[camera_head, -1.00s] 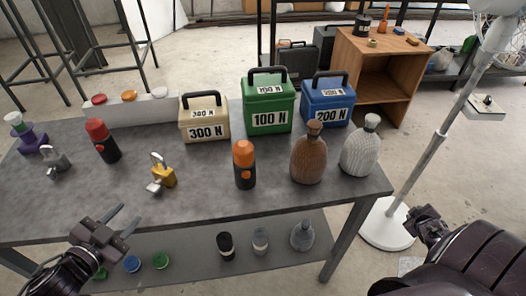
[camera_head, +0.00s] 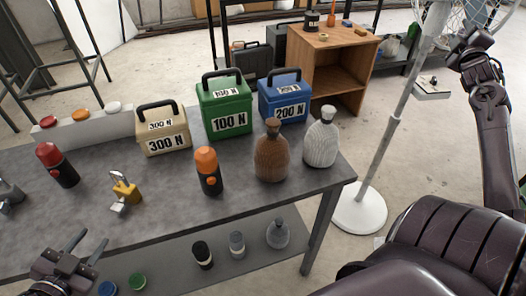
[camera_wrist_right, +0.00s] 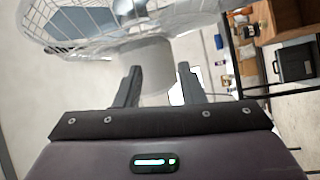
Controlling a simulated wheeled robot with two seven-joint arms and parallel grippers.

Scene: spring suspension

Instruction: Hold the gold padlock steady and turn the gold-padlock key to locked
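The gold padlock (camera_head: 127,191) stands on the grey table near its front left part, with its shackle on top. The silvery key (camera_head: 118,208) sits at its lower front; its turn position is too small to tell. My left gripper (camera_head: 86,243) is open and empty, in front of the table's front edge, below and left of the padlock. My right gripper (camera_head: 462,38) is raised at the far right, well away from the table. In the right wrist view its fingers (camera_wrist_right: 160,88) are apart with nothing between them.
Behind the padlock stand beige (camera_head: 163,128), green (camera_head: 224,105) and blue (camera_head: 284,95) weight boxes. An orange-capped bottle (camera_head: 208,172) stands right of it, a red-capped one (camera_head: 58,166) left. A standing fan (camera_head: 405,105) is right of the table, its cage close to my right gripper.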

